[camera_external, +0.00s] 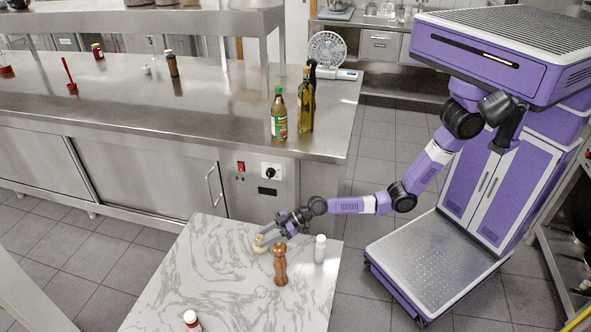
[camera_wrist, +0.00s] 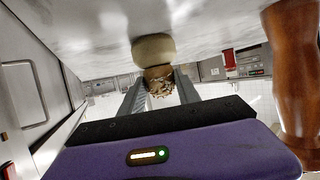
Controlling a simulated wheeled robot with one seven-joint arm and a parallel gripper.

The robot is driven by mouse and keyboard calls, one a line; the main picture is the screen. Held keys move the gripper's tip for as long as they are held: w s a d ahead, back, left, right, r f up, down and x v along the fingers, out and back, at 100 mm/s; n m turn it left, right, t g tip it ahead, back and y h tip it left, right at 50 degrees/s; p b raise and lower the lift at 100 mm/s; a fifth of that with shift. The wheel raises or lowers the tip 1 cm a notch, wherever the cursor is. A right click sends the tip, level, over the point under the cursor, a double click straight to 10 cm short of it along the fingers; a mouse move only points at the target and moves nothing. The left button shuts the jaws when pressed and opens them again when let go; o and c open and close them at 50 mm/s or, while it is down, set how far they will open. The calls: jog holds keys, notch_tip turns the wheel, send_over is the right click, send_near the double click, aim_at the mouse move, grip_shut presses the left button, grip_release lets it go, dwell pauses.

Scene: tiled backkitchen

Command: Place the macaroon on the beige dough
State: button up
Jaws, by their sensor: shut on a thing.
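The beige dough (camera_wrist: 153,47) is a smooth pale lump on the marble table, just ahead of my fingers in the wrist view. In the external view the dough (camera_external: 259,246) is at the table's far edge, partly hidden by my gripper. The macaroon (camera_wrist: 159,82) is brown and crumbly and sits between my two fingers. My gripper (camera_wrist: 160,92) is shut on it. The macaroon overlaps the dough's edge in the wrist view; I cannot tell whether they touch. In the external view my gripper (camera_external: 268,238) is low over the table beside the dough.
A wooden pepper mill (camera_external: 280,265) stands close to my gripper; it also shows in the wrist view (camera_wrist: 288,75). A white shaker (camera_external: 320,249) stands to its right. The marble table (camera_external: 215,275) is bare at left.

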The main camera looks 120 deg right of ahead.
jog(key=o, duration=1.3)
